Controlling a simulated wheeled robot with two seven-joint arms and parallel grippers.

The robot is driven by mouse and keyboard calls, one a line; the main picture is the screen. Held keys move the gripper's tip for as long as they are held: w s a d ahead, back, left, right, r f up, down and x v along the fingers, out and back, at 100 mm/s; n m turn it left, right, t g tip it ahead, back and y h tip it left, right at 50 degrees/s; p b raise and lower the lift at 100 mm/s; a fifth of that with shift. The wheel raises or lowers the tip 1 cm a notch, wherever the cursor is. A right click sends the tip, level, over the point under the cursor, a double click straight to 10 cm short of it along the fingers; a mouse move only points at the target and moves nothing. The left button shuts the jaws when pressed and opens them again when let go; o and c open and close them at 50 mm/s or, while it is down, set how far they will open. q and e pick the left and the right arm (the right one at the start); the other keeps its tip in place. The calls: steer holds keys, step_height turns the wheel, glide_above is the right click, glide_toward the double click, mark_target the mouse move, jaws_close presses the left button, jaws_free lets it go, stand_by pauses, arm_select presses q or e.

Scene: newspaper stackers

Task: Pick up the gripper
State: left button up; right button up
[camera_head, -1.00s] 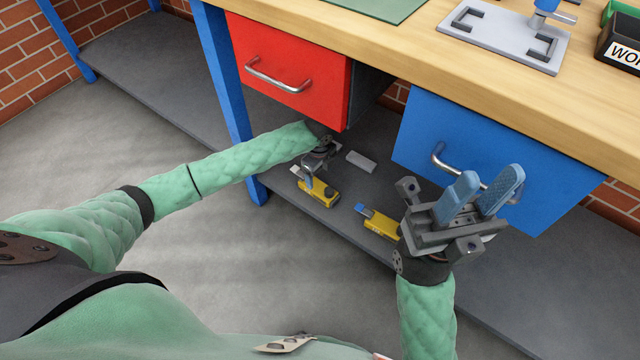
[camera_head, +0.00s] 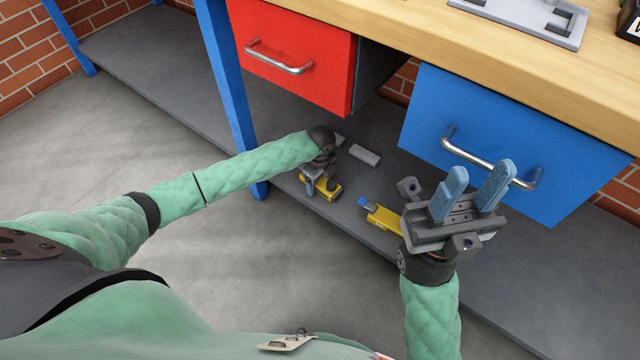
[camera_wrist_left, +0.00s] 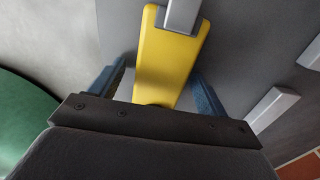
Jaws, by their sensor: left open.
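A yellow block-like tool (camera_head: 333,188) with grey and dark parts lies on the dark lower shelf, partly hidden by my left gripper (camera_head: 312,185). In the left wrist view the yellow tool (camera_wrist_left: 168,65) lies between the two blue fingers of my left gripper (camera_wrist_left: 162,80), which stand apart with gaps at its sides. A second yellow tool (camera_head: 383,217) with a blue end lies to the right, partly hidden behind my right gripper. My right gripper (camera_head: 480,180) points up, open and empty, in front of the blue drawer.
The dark lower shelf (camera_head: 150,90) runs under the workbench (camera_head: 480,40). A small grey bar (camera_head: 365,155) lies behind the tools. A red drawer (camera_head: 300,55) and a blue drawer (camera_head: 570,165) hang above. A blue table leg (camera_head: 228,80) stands close to my left forearm.

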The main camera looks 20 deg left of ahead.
arm_select(q)
steer(key=c, duration=1.3)
steer(key=shift+r, duration=0.1)
